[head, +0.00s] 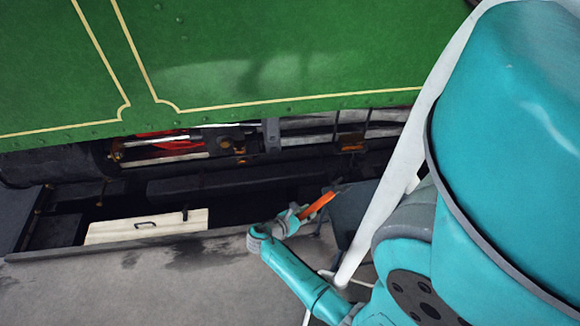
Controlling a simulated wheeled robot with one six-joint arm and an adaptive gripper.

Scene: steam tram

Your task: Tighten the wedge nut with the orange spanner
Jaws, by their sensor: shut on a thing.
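My gripper (303,212) is at the end of my teal arm, right of the picture's middle and low, over the edge of the dark pit. It is shut on the orange spanner (318,205), which tilts up to the right. The spanner's far end has a dark tip. Its jaw is too small to make out. The wedge nut cannot be told apart among the rods and small brassy fittings under the green side panel. The gripper and spanner are apart from this rod gear (200,143) in the picture, below and right of it.
The green tram panel (270,60) hangs low across the top. A dark pit with beams runs beneath it. A cream box (147,227) with a dark handle lies at the pit's edge on the left. The grey floor (130,285) in front is clear.

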